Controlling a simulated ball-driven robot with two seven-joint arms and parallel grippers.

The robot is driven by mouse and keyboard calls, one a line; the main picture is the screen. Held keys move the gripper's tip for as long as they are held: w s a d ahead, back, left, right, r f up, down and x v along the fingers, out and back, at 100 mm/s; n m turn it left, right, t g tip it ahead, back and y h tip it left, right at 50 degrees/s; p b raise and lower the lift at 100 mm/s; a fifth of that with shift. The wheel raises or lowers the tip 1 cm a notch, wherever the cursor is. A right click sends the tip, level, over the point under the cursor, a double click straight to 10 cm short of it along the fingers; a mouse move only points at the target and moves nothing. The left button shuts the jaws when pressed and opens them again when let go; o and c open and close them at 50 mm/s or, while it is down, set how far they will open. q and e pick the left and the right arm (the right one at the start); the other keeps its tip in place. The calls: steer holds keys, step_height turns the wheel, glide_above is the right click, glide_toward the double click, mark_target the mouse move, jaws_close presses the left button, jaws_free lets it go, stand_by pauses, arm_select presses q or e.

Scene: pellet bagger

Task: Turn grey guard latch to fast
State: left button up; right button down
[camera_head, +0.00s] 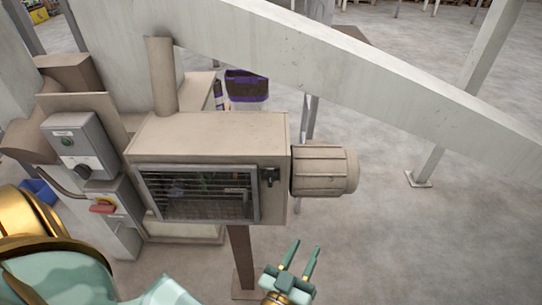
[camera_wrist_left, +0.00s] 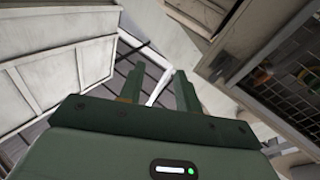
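The barred guard (camera_head: 198,194) is a dark mesh window on the front of a beige machine housing. The small dark grey latch (camera_head: 270,177) sits on the housing just right of the guard's frame. Its exact turn is too small to tell. My left gripper (camera_head: 306,247) is green, open and empty, low and to the right of the latch, apart from it. In the left wrist view, the two fingers (camera_wrist_left: 158,72) stand apart with nothing between them. My right gripper is out of view.
A ribbed motor (camera_head: 325,170) sticks out right of the housing, above my left gripper. A grey control box (camera_head: 82,142) and red-handled switch (camera_head: 103,206) are at left. A post (camera_head: 240,255) stands below the housing. Open floor (camera_head: 430,235) lies to the right.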

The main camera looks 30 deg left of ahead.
arm_select(q)
steer(key=a+r+n+g+y, duration=0.1)
steer(key=a+r+n+y, duration=0.2)
steer(key=y, duration=0.1)
steer(key=g+y, duration=0.3)
steer(key=y, duration=0.1)
glide_toward(270, 182)
steer(key=shift+n, duration=0.4)
steer(key=x, duration=0.8)
steer(key=shift+w+a, duration=0.1)
steer(key=shift+w, duration=0.1)
jaws_close()
